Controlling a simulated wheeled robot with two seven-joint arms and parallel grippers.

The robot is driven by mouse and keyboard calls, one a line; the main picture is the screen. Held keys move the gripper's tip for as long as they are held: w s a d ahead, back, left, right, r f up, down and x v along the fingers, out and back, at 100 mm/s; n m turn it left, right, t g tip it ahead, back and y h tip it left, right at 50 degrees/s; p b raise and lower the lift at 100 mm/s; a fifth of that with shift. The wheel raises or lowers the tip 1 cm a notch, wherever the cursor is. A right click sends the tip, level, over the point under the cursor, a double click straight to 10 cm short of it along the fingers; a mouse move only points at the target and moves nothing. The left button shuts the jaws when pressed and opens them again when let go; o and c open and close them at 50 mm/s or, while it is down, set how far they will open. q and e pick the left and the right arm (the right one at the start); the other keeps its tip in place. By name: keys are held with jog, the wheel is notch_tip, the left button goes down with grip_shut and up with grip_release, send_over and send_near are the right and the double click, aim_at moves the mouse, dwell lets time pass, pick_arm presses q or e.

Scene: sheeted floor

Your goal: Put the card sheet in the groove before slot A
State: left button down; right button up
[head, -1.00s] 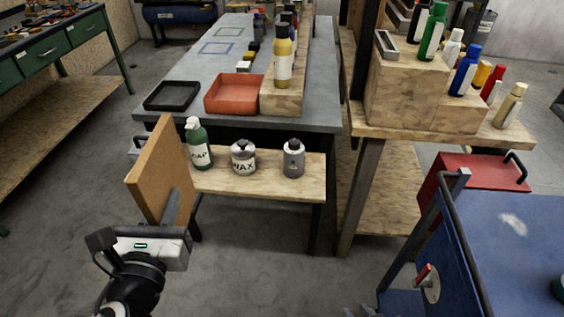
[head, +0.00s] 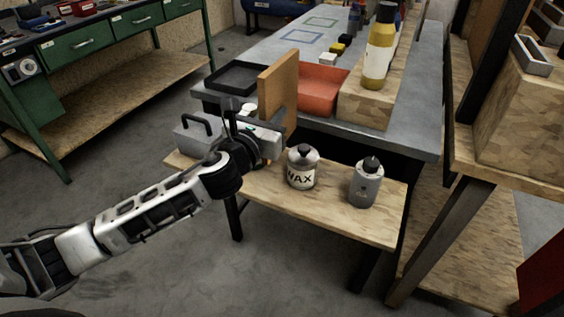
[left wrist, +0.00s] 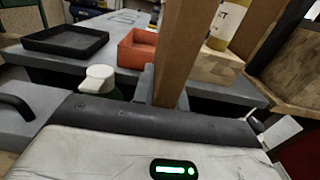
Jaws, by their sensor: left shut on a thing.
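The card sheet (head: 277,84) is a flat brown board, upright and seen nearly edge-on in the head view. My left gripper (head: 284,120) is shut on its lower part and holds it up over the low wooden shelf, in front of the workbench. In the left wrist view the sheet (left wrist: 182,45) rises from the gripper (left wrist: 158,88) as a tall brown strip, its top cut off by the frame. No groove or slot marked A can be made out. My right gripper is not in view.
On the low shelf (head: 330,218) stand a wax tin (head: 302,168), a grey bottle (head: 366,184) and a white-capped bottle (left wrist: 98,80), mostly hidden by my gripper in the head view. The grey bench behind holds a black tray (head: 262,76), an orange tray (head: 318,92) and a yellow bottle (head: 379,50).

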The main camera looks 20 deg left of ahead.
pick_arm(q)
notch_tip(320, 180, down, 4)
jog(key=shift+s+r+b, duration=0.1)
jog(key=shift+s+b, duration=0.05)
jog(key=shift+b, duration=0.35)
notch_tip(320, 180, down, 5)
jog(key=shift+r+b, duration=0.1)
jog(key=shift+b, duration=0.95)
jog(key=c, duration=1.4)
grip_release()
